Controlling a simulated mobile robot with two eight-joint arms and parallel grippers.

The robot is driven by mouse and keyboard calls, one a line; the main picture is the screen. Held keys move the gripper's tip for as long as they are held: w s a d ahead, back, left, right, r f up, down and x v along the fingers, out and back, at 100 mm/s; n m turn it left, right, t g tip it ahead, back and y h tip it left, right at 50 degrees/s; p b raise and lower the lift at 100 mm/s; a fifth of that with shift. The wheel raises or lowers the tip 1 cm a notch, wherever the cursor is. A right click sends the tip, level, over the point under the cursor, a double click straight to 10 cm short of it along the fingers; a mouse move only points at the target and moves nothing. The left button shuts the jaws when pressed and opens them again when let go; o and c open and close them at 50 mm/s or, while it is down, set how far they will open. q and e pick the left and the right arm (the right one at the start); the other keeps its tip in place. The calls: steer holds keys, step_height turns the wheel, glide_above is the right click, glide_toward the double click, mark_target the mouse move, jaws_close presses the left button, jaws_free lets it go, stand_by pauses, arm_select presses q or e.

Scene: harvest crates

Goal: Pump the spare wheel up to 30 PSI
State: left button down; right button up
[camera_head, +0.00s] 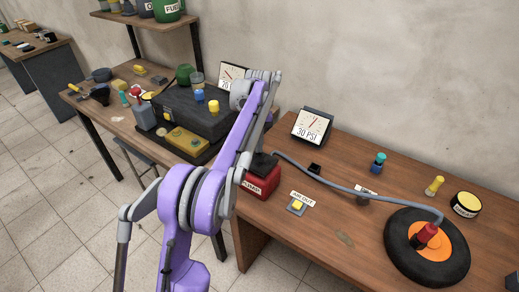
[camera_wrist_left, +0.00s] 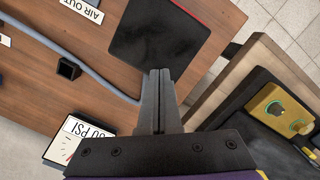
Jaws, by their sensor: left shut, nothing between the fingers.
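The spare wheel, a black tyre (camera_head: 402,250) with an orange hub, lies flat on the right bench. A grey hose (camera_head: 340,186) runs to a red fitting (camera_head: 427,234) on it. The red pump (camera_head: 262,183) with a black top stands at the bench's left end, partly behind my left arm; its black top (camera_wrist_left: 160,38) fills the upper middle of the left wrist view. The gauge (camera_head: 312,127) is labelled 30 PSI, its red needle pointing up and right. My left gripper (camera_wrist_left: 159,75) is shut and empty, its tips overlapping the black top's edge; contact is unclear.
A yellow AIR OUT button (camera_head: 297,205) sits right of the pump. A small black block (camera_head: 314,169), a blue-green item (camera_head: 379,162) and a yellow piece (camera_head: 434,186) stand behind. The left bench (camera_head: 118,119) is crowded, with a dark case (camera_head: 190,112).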

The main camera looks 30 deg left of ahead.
arm_select(q)
steer(key=shift+s+f, duration=0.1)
steer(key=shift+s, duration=0.1)
steer(key=shift+r, duration=0.35)
step_height(320, 180, up, 10)
steer(key=w+p, duration=0.1)
steer(key=p, duration=0.1)
steer(key=shift+w+a, duration=0.15)
steer(key=shift+a, duration=0.1)
stand_by(1.4)
steer(key=s+d+m+t, duration=0.3)
steer(key=s+d, duration=0.8)
steer(key=s, duration=0.2)
steer(key=s+d+f+m+t, duration=0.1)
steer(key=s+d+f+t, duration=0.1)
steer(key=s+f, duration=0.5)
steer(key=s+d+f+m+t, duration=0.1)
steer(key=s+d+f, duration=0.3)
steer(key=s, duration=0.6)
step_height(320, 180, down, 3)
steer(key=shift+s+r+m+t+y, duration=0.15)
steer(key=shift+m+t+y, duration=0.2)
steer(key=shift+m, duration=0.35)
